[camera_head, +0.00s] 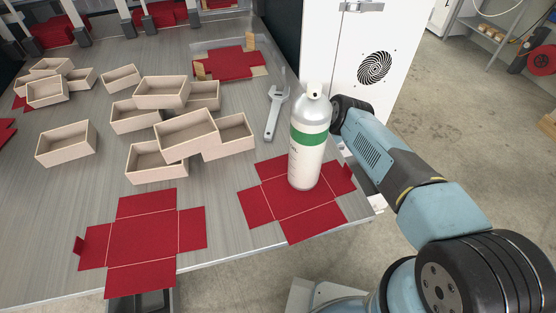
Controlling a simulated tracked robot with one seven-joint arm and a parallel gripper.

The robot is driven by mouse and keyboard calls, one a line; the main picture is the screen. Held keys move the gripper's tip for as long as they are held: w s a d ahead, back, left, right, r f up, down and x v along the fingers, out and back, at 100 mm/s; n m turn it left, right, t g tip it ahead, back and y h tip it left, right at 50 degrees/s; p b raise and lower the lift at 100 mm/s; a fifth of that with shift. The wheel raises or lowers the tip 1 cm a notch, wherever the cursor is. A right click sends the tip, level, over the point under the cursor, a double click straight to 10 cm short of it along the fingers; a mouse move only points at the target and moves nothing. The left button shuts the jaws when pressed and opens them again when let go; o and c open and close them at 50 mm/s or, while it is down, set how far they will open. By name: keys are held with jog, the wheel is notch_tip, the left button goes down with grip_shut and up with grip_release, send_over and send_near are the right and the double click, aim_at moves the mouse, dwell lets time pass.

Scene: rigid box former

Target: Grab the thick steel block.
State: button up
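I cannot make out a thick steel block anywhere in the head view. My blue and black arm comes in from the lower right and reaches up to the table's right edge. Its far end is beside and partly behind a white spray can with a green band (309,140). My gripper cannot be seen, so its opening and anything in it are hidden. A steel adjustable wrench (273,112) lies on the grey table (225,215), left of the can.
Several open tan boxes (68,143) are clustered on the left and middle of the table. Flat red box blanks lie at the front (142,235) and under the can (300,208). A clear tray (262,50) holds another blank at the back. A white cabinet (345,50) stands behind.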

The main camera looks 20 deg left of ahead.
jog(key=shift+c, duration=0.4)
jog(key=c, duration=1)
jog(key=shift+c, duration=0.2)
